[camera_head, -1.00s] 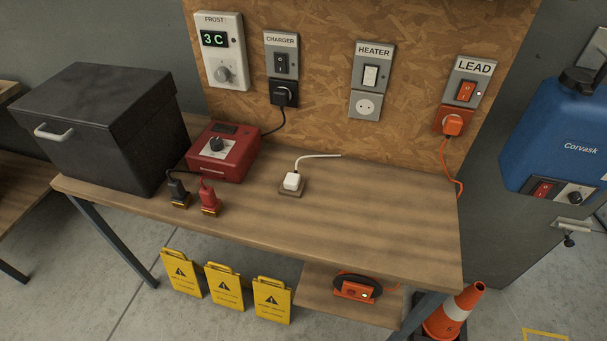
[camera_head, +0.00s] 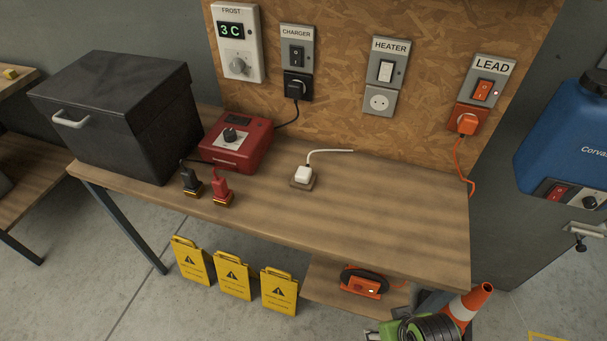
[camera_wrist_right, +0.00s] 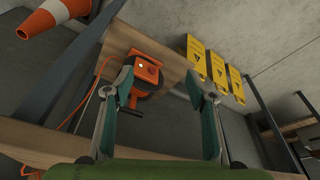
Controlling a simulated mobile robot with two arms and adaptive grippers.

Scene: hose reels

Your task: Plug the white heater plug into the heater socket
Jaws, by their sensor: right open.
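The white heater plug (camera_head: 304,174) rests on a small brown holder (camera_head: 302,184) on the bench, its white cord trailing to the right. The heater socket (camera_head: 380,101) is a grey plate with an empty round white outlet on the chipboard wall, below the HEATER label and a white switch (camera_head: 386,71). My right gripper (camera_wrist_right: 160,76) is open and empty in the right wrist view, below the bench top, with the lower shelf beyond its fingers. Green and black parts of my right arm show at the head view's bottom edge. My left gripper is not in view.
An orange plug (camera_head: 467,124) fills the LEAD socket. A cone (camera_head: 469,302) stands below the bench's right end. The bench's right half is clear.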

